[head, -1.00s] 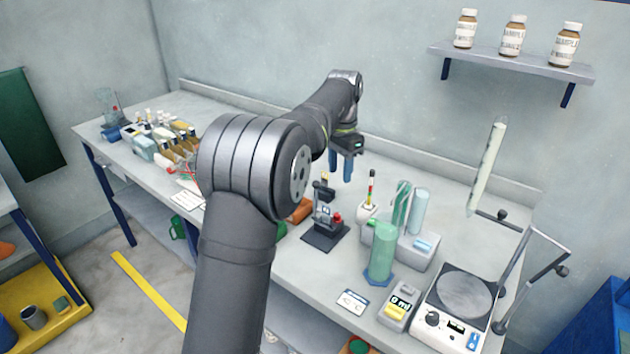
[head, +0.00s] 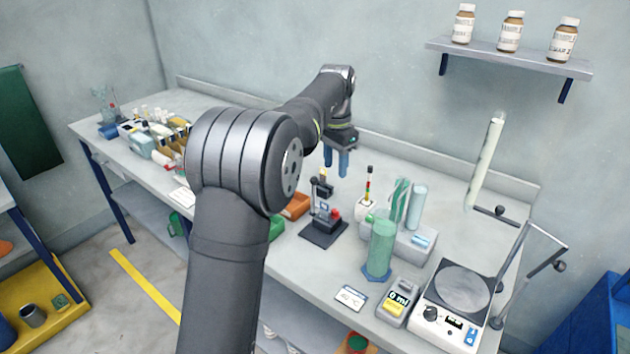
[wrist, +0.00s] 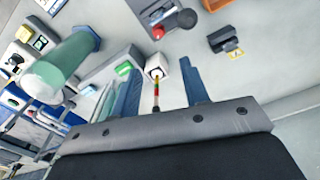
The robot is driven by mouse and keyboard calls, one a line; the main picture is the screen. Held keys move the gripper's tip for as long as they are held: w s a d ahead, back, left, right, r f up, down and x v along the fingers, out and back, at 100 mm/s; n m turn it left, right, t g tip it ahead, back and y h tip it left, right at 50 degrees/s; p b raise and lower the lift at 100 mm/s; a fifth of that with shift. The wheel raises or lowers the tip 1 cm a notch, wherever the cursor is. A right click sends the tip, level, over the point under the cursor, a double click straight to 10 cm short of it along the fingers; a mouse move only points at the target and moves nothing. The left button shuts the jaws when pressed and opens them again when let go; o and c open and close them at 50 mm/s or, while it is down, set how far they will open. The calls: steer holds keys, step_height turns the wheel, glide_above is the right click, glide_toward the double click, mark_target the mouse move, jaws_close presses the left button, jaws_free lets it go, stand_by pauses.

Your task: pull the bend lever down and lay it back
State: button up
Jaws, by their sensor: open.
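An upright thin rod with red, yellow and green bands and a dark tip (head: 369,182) stands on a small white box (head: 364,203); it looks the most like the bend lever, but I cannot be sure. In the wrist view the banded rod (wrist: 156,95) shows between my fingers, with its white box (wrist: 157,68) beyond. My gripper (head: 335,170) is open and empty, above the bench and left of the rod in the head view. It also shows in the wrist view (wrist: 160,68), fingers spread apart. I see no contact with the rod.
A black-based stand with a red knob (head: 324,232) is in front of my gripper. A green cylinder (head: 381,250), a grey block with tubes (head: 412,246) and a hotplate (head: 450,318) stand to the right. Bare bench lies behind the rod.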

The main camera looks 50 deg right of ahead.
mark_target(313, 184)
steer(key=w+a+r+n+h, duration=0.1)
steer(key=w+a+r+h, duration=0.3)
steer(key=w+a+r, duration=0.3)
steer(key=shift+g, duration=0.4)
steer(key=x, duration=1.2)
steer(key=s+x, duration=0.1)
steer(key=x, duration=0.5)
steer(key=shift+a+f, duration=0.15)
steer(key=shift+a, duration=0.2)
steer(key=shift+c, duration=0.2)
jaws_close()
